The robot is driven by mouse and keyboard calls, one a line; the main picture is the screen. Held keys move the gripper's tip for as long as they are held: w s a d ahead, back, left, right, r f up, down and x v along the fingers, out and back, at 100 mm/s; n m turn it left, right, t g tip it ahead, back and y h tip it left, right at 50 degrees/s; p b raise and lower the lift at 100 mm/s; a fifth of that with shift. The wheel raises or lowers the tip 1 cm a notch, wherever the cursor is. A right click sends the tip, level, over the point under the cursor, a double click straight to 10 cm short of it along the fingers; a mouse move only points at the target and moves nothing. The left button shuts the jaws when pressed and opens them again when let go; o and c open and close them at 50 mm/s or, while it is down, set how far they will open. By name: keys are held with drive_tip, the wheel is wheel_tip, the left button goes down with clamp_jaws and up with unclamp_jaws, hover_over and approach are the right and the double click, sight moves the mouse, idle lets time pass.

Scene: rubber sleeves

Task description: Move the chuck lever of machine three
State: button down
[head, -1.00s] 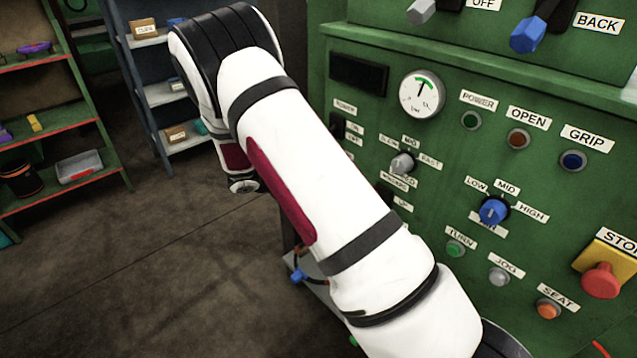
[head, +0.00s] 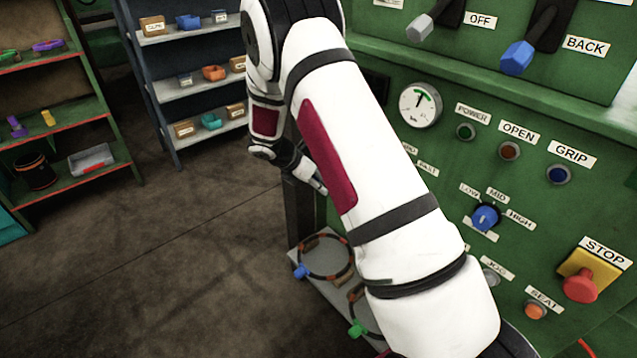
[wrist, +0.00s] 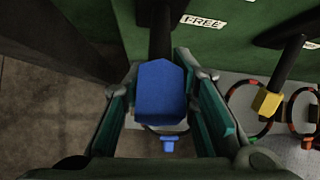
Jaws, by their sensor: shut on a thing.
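In the wrist view, a lever with a black shaft and a blue block-shaped end (wrist: 160,92) stands out from the green machine, close to a FREE label (wrist: 204,22). My gripper (wrist: 161,98) is shut on the blue end, one finger on each side. In the head view my gripper (head: 316,184) shows only in part at the machine's left side, and my arm hides the lever there. A second lever with a yellow end (wrist: 267,102) is to the right in the wrist view, apart from my fingers.
Orange-and-black rings lie on a low grey ledge (head: 322,280) below my gripper. The green panel (head: 400,150) carries a gauge, buttons, a red stop button (head: 580,286) and levers above. Shelves (head: 190,85) stand at the left, with open floor (head: 170,250) between.

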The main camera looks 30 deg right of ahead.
drive_tip(key=shift+w+a, duration=0.15)
drive_tip(key=shift+a, duration=0.2)
drive_tip(key=c, duration=1.6)
unclamp_jaws()
drive_tip(key=shift+o, duration=0.2)
drive_tip(key=shift+d, duration=0.1)
drive_tip(key=v, duration=1.2)
